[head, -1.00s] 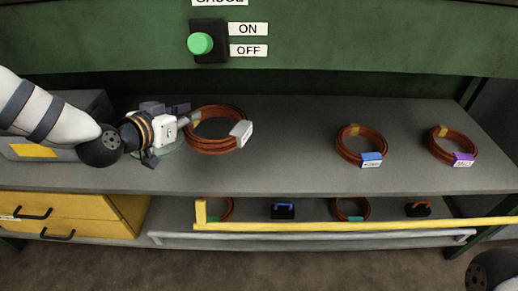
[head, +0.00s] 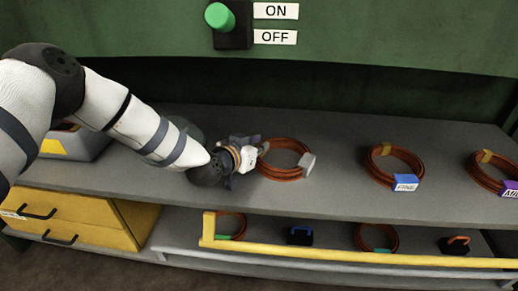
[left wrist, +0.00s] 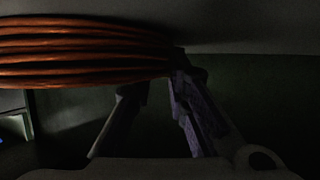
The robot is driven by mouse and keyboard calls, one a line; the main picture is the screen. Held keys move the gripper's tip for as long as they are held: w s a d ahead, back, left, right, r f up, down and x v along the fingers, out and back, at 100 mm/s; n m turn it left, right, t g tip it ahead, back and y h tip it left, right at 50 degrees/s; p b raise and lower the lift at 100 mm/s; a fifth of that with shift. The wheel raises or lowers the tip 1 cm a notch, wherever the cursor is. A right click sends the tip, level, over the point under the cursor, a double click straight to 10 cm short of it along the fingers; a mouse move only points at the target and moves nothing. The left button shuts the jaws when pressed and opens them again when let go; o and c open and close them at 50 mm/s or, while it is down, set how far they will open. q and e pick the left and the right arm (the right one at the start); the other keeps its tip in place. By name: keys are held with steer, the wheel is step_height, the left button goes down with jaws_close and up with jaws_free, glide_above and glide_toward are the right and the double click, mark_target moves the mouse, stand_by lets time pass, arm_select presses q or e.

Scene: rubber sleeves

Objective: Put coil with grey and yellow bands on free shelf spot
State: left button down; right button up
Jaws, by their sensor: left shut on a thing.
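The coil with grey and yellow bands (head: 285,160) is a ring of orange-brown loops with a grey tag at its right and a yellow band at its left. My left gripper (head: 258,154) is shut on its left edge, by the yellow band. In the left wrist view the coil's stacked loops (left wrist: 80,52) run into the fingers (left wrist: 172,72). The coil is over the grey bench top; I cannot tell whether it touches it. My right gripper is not in view.
A blue-tagged coil (head: 395,165) and a purple-tagged coil (head: 495,172) lie to the right on the bench top (head: 330,198). The lower shelf, behind a yellow bar (head: 350,259), holds green-tagged coils (head: 376,237), a blue-handled block (head: 300,235) and an orange-handled block (head: 456,245).

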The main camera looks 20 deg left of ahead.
arm_select(q)
steer(key=shift+w+r, duration=0.1)
steer(key=shift+r, duration=0.15)
steer(key=shift+f, duration=0.15)
steer(key=c, duration=1.6)
jaws_free()
steer(key=shift+o, duration=0.2)
steer(key=shift+s+r+p, duration=0.3)
steer(key=shift+s, duration=0.1)
steer(key=p+v, duration=0.3)
steer(key=v, duration=0.7)
steer(key=shift+s+r+p, duration=0.1)
steer(key=shift+s+p, duration=0.05)
steer(key=shift+p, duration=0.25)
steer(key=shift+s+a+r, duration=0.1)
steer(key=shift+s, duration=0.4)
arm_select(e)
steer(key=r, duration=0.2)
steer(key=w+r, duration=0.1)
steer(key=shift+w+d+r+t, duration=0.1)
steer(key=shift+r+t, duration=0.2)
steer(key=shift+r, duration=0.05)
